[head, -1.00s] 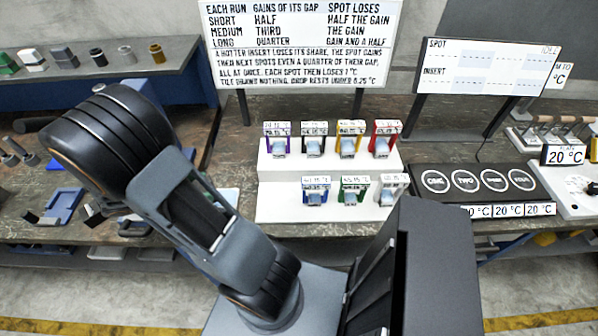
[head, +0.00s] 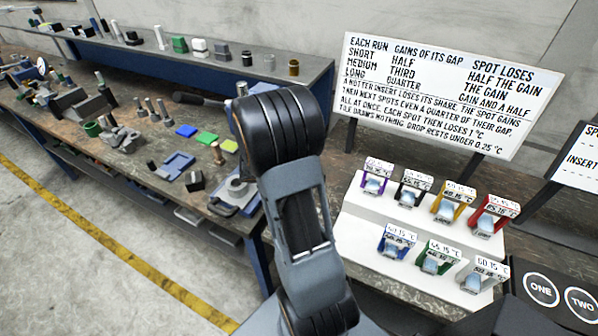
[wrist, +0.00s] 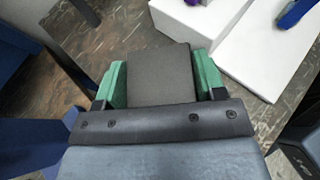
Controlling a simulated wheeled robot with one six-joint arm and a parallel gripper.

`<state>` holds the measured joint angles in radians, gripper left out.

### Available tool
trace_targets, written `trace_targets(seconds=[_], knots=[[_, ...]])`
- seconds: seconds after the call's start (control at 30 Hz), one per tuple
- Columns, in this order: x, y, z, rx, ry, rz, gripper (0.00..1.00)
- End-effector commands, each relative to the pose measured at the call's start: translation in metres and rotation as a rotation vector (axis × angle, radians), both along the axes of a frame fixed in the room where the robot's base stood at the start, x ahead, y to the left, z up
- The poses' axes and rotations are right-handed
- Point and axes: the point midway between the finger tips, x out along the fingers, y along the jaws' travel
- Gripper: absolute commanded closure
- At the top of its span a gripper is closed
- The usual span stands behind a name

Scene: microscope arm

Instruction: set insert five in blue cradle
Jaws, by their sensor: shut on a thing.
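My gripper (wrist: 161,78) shows in the wrist view, with a green finger on each side of a dark grey block (wrist: 161,72). It is shut on this block; I see no number on it. The gripper itself does not show in the head view. The blue cradle (head: 385,246) stands at the left of the front row on a white stepped stand (head: 350,222), with a temperature label on top and a pale piece inside. In the wrist view, a blue part (wrist: 294,13) at the top right is cut off, apart from the block.
Purple, black, yellow and red cradles stand behind; green (head: 436,263) and grey (head: 483,277) cradles stand beside the blue one. A signboard (head: 440,95) rises behind. Numbered spots (head: 541,289) lie at right. A shelf (head: 130,50) with blocks and cylinders runs along the back left.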

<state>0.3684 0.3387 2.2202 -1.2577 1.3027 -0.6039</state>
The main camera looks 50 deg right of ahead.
Motion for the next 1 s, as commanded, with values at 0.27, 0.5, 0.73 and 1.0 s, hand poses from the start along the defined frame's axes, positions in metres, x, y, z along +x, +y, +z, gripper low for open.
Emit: trace_targets(seconds=[0.27, 0.5, 0.73, 1.0], knots=[[-0.008, -0.042, -0.035, -0.003, 0.003, -0.003, 1.0], [-0.01, -0.058, -0.055, -0.005, -0.001, -0.002, 1.0], [-0.011, -0.064, -0.062, -0.005, -0.001, -0.002, 1.0], [-0.011, -0.066, -0.09, -0.004, 0.001, 0.0, 1.0]])
